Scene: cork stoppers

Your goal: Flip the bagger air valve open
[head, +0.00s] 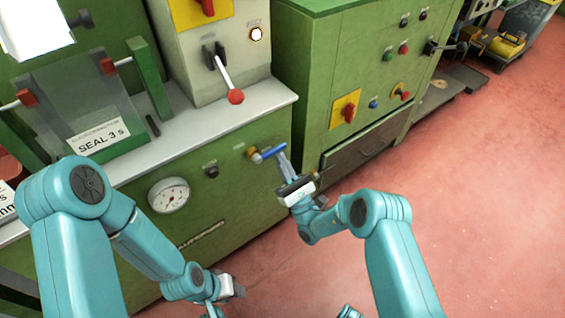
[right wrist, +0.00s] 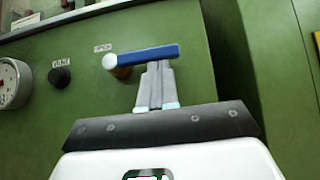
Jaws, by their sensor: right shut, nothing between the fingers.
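The air valve's blue lever (head: 267,152) is on the front of the green machine, with a pale brass-coloured body (head: 255,156) at its left end. In the right wrist view the blue lever (right wrist: 150,54) points right from its pivot, nearly level, with the brass body (right wrist: 121,72) just below its left end. My right gripper (head: 283,158) is shut and empty. Its fingertips (right wrist: 158,66) are just under the lever's middle to right part; I cannot tell whether they touch it. My left gripper (head: 232,288) hangs low in front of the machine; its jaws are unclear.
A black knob (head: 211,171) and a round gauge (head: 169,195) sit left of the valve. Above is a grey ledge (head: 215,123) and a red-balled lever (head: 235,97). A green cabinet (head: 350,60) stands to the right.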

